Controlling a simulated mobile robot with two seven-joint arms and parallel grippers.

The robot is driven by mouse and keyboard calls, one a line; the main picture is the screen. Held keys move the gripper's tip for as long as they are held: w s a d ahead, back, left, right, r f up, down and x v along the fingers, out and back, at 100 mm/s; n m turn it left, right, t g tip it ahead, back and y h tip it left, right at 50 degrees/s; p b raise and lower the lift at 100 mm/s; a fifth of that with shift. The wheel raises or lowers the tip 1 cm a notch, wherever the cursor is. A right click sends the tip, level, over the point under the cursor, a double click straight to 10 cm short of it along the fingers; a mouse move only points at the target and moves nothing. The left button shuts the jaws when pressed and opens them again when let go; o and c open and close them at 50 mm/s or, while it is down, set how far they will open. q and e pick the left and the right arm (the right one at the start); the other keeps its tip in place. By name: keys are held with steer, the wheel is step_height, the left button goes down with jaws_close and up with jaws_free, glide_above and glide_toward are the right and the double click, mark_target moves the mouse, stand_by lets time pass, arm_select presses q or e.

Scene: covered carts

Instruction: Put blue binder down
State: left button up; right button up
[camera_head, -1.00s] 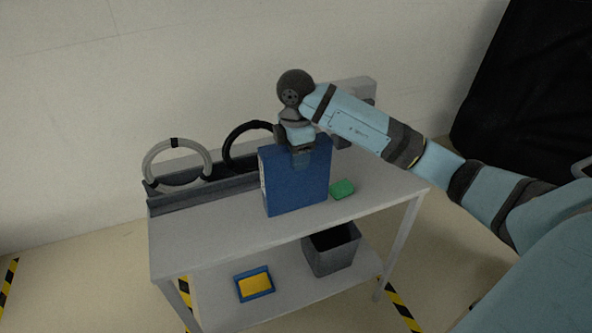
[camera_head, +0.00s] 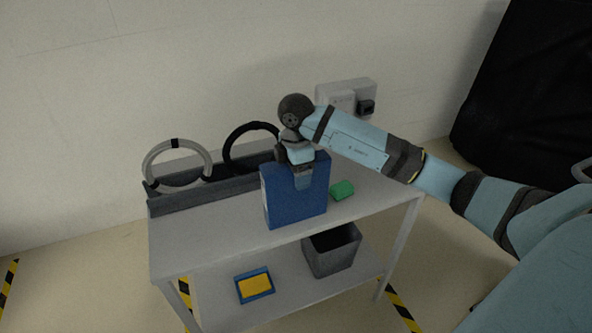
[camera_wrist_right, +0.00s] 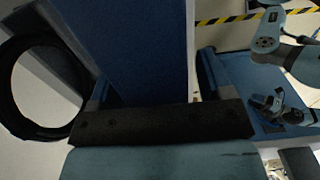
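The blue binder (camera_head: 290,206) is upright over the front part of the grey table top (camera_head: 215,238). My right gripper (camera_head: 303,178) is above it and shut on its upper edge. In the right wrist view the binder (camera_wrist_right: 150,50) fills the space between the two fingers of my right gripper (camera_wrist_right: 152,88). The binder's lower edge appears at or just above the table; I cannot tell whether it touches. My left gripper does not show in the head view.
A grey trough (camera_head: 228,186) with a grey ring (camera_head: 146,164) and a black ring (camera_head: 228,148) runs along the back. A green block (camera_head: 342,190) lies right of the binder. A dark bin (camera_head: 333,262) and blue-yellow box (camera_head: 254,284) are on the lower shelf. The table's left front is clear.

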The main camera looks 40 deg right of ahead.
step_height(320, 180, up, 12)
steer(key=shift+r+p, duration=0.15)
steer(key=shift+p, duration=0.2)
stand_by(0.8)
